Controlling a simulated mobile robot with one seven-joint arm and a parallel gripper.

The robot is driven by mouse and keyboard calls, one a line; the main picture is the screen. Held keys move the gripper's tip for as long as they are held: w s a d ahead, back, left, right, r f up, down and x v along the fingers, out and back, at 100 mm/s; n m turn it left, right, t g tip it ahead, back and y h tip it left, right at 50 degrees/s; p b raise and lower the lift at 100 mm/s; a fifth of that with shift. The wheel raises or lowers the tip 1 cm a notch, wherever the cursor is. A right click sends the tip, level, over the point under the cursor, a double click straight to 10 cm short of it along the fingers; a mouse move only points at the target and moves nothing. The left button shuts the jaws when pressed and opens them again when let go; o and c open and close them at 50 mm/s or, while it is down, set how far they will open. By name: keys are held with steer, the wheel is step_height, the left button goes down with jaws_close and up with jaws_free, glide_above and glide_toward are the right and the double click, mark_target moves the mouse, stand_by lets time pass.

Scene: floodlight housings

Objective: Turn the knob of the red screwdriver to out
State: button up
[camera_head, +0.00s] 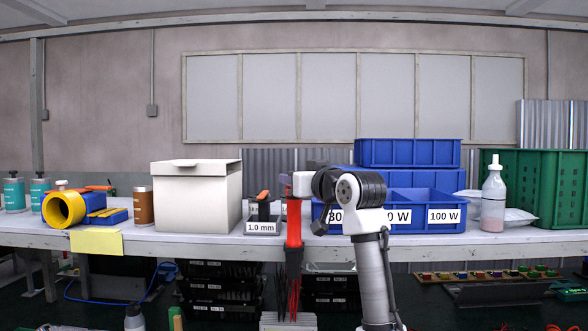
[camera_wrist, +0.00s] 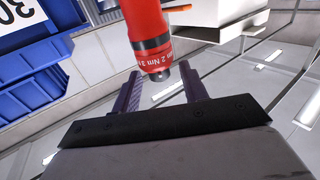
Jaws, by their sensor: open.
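The red screwdriver (camera_head: 294,222) stands upright in front of the table's front edge in the head view, partly overlapped at its top by my arm's end. In the wrist view its red body (camera_wrist: 146,25) comes in from the top, with a printed band reading "2 Nm 3". My gripper (camera_wrist: 160,78) is open, with one purple-grey finger on each side of that end and visible gaps. I cannot tell which setting the knob is at.
Blue bins (camera_head: 445,197) with watt labels stand right of the screwdriver. A white box (camera_head: 197,200) and a holder marked 1.0 mm (camera_head: 262,227) are to its left. A squeeze bottle (camera_head: 493,198) and a green crate (camera_head: 560,185) stand farther right.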

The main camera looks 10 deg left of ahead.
steer(key=shift+x, duration=1)
jaws_close()
steer(key=shift+f+m+t+h, duration=0.1)
steer(key=shift+m+t+h, duration=0.3)
steer(key=shift+t+h, duration=0.15)
steer(key=shift+m+t+h+b, duration=0.5)
steer(key=shift+m+t+h, duration=0.25)
steer(key=shift+m+h, duration=0.5)
